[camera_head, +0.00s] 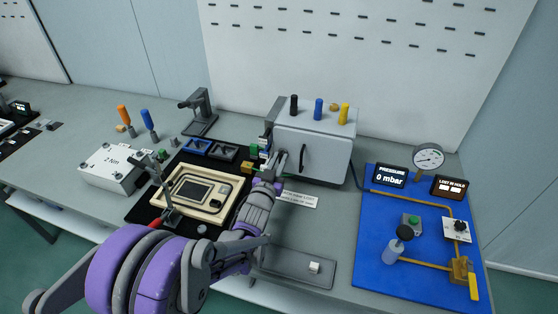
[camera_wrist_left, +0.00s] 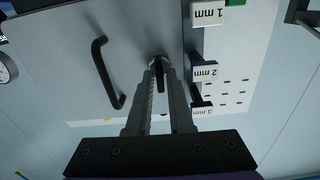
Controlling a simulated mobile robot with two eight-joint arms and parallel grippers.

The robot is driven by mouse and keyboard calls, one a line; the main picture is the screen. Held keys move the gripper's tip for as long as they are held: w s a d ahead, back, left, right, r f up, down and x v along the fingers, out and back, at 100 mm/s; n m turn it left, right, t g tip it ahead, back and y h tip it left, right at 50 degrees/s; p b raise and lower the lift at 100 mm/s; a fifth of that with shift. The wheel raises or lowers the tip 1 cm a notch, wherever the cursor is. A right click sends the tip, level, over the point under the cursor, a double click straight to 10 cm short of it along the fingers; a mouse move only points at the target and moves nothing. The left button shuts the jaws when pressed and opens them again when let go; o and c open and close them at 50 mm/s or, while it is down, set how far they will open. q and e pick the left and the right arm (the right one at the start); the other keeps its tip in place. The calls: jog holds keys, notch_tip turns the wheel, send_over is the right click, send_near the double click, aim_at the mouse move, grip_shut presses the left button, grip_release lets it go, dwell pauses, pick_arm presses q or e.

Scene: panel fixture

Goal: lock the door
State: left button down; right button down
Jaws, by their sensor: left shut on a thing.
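The door (camera_head: 312,158) is the pale grey front of a box at the back of the bench, with a dark curved handle (camera_head: 303,158). The door looks closed. In the left wrist view, the door (camera_wrist_left: 65,60) and its handle (camera_wrist_left: 106,72) lie to the left of my fingers. My left gripper (camera_head: 279,163) is at the door's left edge. In the wrist view, my left gripper (camera_wrist_left: 160,72) is shut on a small dark lock knob (camera_wrist_left: 160,75) beside the door edge. The fingers hide part of the knob, so its exact turn is unclear. My right gripper is not in view.
Black, blue and yellow cylinders stand on the box. Labelled gauge blocks (camera_wrist_left: 204,72) stick out close beside my left fingers. A blue panel (camera_head: 375,270) with a pressure gauge (camera_head: 429,158) is at right. A beige tray (camera_head: 160,199) lies left of my arm.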

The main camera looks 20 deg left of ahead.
pick_arm(q)
jog(key=m+b, duration=0.1)
jog(key=m, duration=0.3)
jog(key=shift+d, duration=0.1)
jog(key=m, duration=0.6)
jog(key=m+b, duration=0.1)
jog(key=m, duration=0.6)
jog(key=shift+d+f, duration=0.1)
jog(key=shift+f, duration=0.1)
jog(key=shift+m, duration=0.4)
jog(key=c, duration=0.9)
grip_release()
jog(key=shift+c, duration=0.2)
jog(key=shift+s, duration=0.1)
